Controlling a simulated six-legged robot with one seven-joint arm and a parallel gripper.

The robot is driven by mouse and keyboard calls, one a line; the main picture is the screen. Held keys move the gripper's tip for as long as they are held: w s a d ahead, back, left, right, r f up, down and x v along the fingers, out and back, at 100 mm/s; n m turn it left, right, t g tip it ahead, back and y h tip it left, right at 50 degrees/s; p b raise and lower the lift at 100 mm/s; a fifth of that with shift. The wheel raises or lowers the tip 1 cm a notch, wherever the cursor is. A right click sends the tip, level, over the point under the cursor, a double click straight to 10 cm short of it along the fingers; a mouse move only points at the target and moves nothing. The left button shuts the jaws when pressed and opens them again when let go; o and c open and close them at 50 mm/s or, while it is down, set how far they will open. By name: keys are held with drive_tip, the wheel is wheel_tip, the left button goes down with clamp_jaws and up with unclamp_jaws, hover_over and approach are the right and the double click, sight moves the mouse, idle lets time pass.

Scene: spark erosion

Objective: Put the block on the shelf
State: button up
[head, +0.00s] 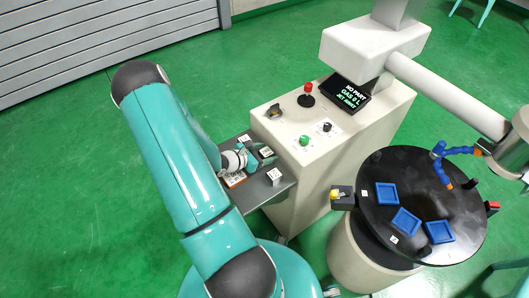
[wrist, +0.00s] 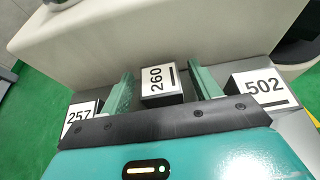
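Three white-topped blocks stand on a dark grey ledge (head: 262,192) on the side of the machine. In the wrist view they read 257 (wrist: 80,116), 260 (wrist: 160,84) and 502 (wrist: 264,88). My gripper (wrist: 162,78) is open, with its two green fingers on either side of block 260. Gaps show between the fingers and that block. In the head view my gripper (head: 251,159) is over the ledge and partly hidden by my arm. One block (head: 275,175) stands clear at the ledge's near right.
A round black table (head: 455,206) with blue trays (head: 386,194) stands to the right. Green floor (head: 60,170) is open on the left.

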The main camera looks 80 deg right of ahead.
drive_tip(key=shift+r, duration=0.1)
drive_tip(key=v, duration=1.2)
drive_tip(key=shift+w+r, duration=0.1)
drive_tip(key=shift+w, duration=0.05)
